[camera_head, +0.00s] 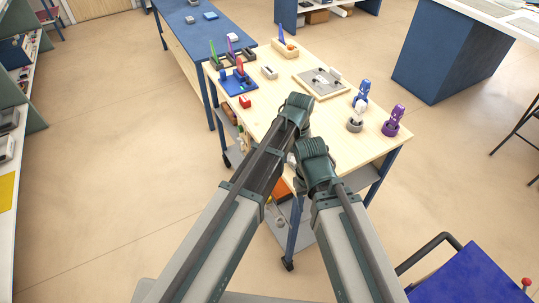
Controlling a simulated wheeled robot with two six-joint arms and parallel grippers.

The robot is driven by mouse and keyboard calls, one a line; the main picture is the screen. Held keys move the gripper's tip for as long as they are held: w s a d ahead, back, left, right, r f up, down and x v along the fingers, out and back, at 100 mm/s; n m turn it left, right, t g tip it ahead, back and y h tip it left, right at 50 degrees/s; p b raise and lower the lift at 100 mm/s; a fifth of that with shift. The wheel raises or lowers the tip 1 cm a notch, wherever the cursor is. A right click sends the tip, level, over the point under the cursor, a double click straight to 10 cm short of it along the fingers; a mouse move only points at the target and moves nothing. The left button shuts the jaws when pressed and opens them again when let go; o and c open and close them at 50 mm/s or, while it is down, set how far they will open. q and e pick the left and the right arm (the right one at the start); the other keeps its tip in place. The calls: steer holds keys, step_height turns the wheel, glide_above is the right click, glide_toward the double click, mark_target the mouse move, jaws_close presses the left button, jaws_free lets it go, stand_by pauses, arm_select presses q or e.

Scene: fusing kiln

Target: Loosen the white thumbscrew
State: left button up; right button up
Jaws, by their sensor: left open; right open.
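A white upright piece (359,106), which may be the white thumbscrew, stands at the right part of the wooden table (262,118), over a round grey base (354,125). It is too small to make out its shape. My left gripper (297,106) is over the table's middle, left of the white piece and apart from it. My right gripper (313,150) is lower, over the table's near edge, below and left of the white piece. Both are open and look empty, though their fingers are mostly hidden behind my wrists.
Close to the white piece stand a blue fixture (362,92) and a purple one (395,120). A framed board with grey plates (319,84) lies behind.

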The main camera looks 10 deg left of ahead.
mark_target(293, 160)
arm_select(q)
steer(key=m, duration=0.4)
steer(key=shift+d+m, duration=0.1)
steer(key=shift+m, duration=0.2)
steer(key=m, duration=1)
steer(key=shift+w+a, duration=0.1)
steer(key=shift+a, duration=0.15)
step_height(293, 160, up, 15)
steer(key=p, duration=1.5)
steer(key=s+a+f+n+b, duration=0.2)
steer(key=s+a+n, duration=0.9)
steer(key=s, duration=0.1)
steer(key=shift+a+n, duration=0.3)
steer(key=shift+n, duration=0.1)
steer(key=shift+w, duration=0.1)
